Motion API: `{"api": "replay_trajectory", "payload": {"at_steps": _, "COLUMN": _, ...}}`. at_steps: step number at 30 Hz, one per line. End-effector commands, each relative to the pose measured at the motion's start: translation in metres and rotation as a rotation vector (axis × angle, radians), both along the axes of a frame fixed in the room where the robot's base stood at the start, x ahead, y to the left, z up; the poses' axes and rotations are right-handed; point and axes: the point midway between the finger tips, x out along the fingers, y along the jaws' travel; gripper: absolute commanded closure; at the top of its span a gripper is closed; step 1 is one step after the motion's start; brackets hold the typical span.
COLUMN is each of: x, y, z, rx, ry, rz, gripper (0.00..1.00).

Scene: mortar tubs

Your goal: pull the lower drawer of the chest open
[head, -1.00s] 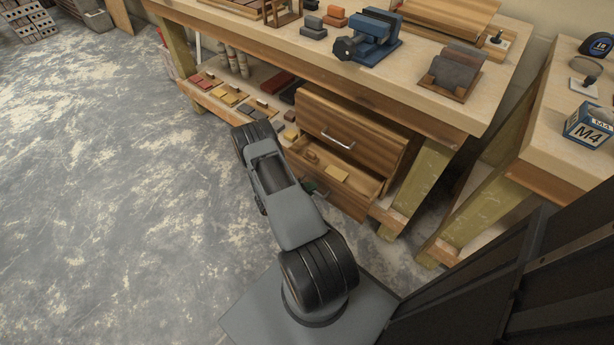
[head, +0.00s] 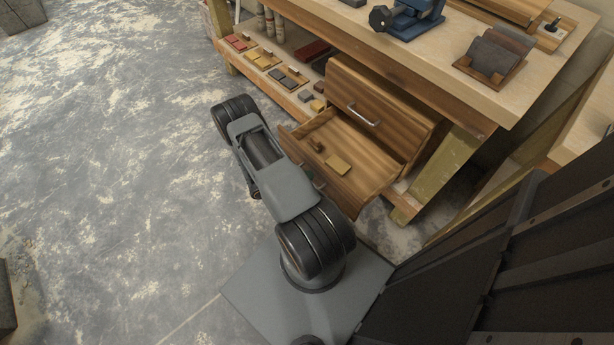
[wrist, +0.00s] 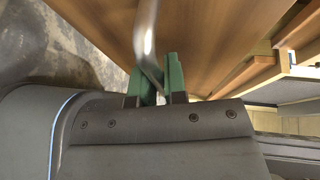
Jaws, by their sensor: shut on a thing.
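The wooden chest (head: 428,122) stands on the low shelf under the workbench. Its upper drawer (head: 345,88) is shut and has a metal bar handle (head: 363,117). The lower drawer (head: 372,150) stands well open, with a yellowish block (head: 338,163) and a small brown piece (head: 315,146) inside. In the wrist view, my gripper (wrist: 159,82) has its green fingers closed on the metal handle (wrist: 147,35) of the lower drawer, close to its wooden front (wrist: 210,35). In the head view my arm hides most of the gripper and this handle.
The workbench (head: 445,85) carries a blue vise (head: 412,18) and a wooden holder with dark slabs (head: 492,58). Colored samples (head: 262,57) lie on the low shelf left of the chest. A bench leg (head: 440,165) stands right of it.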

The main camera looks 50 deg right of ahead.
Motion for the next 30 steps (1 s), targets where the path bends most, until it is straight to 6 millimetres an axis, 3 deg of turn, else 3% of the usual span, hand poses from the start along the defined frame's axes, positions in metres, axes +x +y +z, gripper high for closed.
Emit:
{"api": "replay_trajectory", "payload": {"at_steps": 4, "x": 0.001, "y": 0.000, "z": 0.000, "rx": 0.000, "ry": -0.003, "rz": 0.001, "gripper": 1.00}}
{"api": "replay_trajectory", "payload": {"at_steps": 5, "x": 0.001, "y": 0.000, "z": 0.000, "rx": 0.000, "ry": -0.003, "rz": 0.001, "gripper": 0.86}}
{"api": "replay_trajectory", "payload": {"at_steps": 8, "x": 0.001, "y": 0.000, "z": 0.000, "rx": 0.000, "ry": -0.003, "rz": 0.001, "gripper": 0.78}}
{"api": "replay_trajectory", "payload": {"at_steps": 17, "x": 0.003, "y": 0.003, "z": 0.001, "rx": -0.001, "ry": -0.001, "rz": 0.002, "gripper": 0.78}}
{"api": "replay_trajectory", "payload": {"at_steps": 22, "x": 0.016, "y": 0.022, "z": 0.006, "rx": 0.000, "ry": -0.001, "rz": 0.007, "gripper": 0.78}}
{"api": "replay_trajectory", "payload": {"at_steps": 30, "x": 0.045, "y": 0.069, "z": 0.017, "rx": 0.000, "ry": -0.004, "rz": 0.007, "gripper": 0.78}}
